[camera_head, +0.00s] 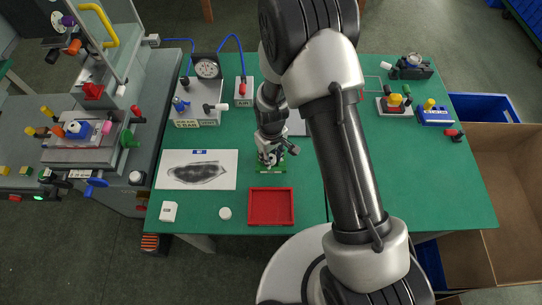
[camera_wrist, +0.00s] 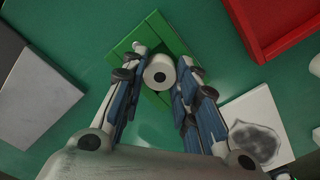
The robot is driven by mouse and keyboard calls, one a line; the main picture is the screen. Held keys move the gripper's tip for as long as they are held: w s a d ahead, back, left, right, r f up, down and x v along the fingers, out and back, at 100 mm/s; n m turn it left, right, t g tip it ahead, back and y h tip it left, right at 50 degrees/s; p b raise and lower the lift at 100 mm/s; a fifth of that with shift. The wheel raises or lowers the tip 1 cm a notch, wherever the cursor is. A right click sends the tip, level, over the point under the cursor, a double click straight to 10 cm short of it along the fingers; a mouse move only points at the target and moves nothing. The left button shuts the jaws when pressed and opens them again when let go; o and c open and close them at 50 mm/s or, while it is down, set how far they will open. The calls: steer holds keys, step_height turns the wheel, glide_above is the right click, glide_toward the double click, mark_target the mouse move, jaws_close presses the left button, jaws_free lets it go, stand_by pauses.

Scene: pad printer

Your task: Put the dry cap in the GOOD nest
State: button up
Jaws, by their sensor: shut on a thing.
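My gripper (camera_head: 270,153) points down over a small green plate (camera_head: 262,171) in the middle of the table. The fingers are shut on the cap. The green plate (camera_wrist: 150,27) lies beneath and around the cap in that view. I cannot tell whether the cap rests on it. No GOOD label is readable. In the head view the fingers mostly hide the cap.
A red tray (camera_head: 271,206) stands in front of the green plate, near a small white round piece (camera_head: 225,213) and a white block (camera_head: 168,211). A white sheet with a dark patch (camera_head: 197,169) lies left. A gauge unit (camera_head: 206,67) stands behind. My arm hides some table.

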mark_target(271, 158)
steer(key=shift+r, duration=0.1)
steer(key=shift+f, duration=0.25)
steer(key=shift+o, duration=0.3)
steer(key=shift+s+d+f+b, duration=0.1)
steer(key=shift+s+f+b, duration=0.3)
steer(key=shift+b, duration=0.1)
steer(key=o, duration=0.7)
steer(key=shift+w+f, duration=0.15)
steer(key=shift+w, duration=0.1)
steer(key=shift+r, duration=0.2)
step_height(271, 158, up, 13)
steer(key=p, duration=0.4)
steer(key=shift+w+r+p, duration=0.15)
steer(key=shift+r+p, duration=0.05)
steer(key=shift+p, duration=0.2)
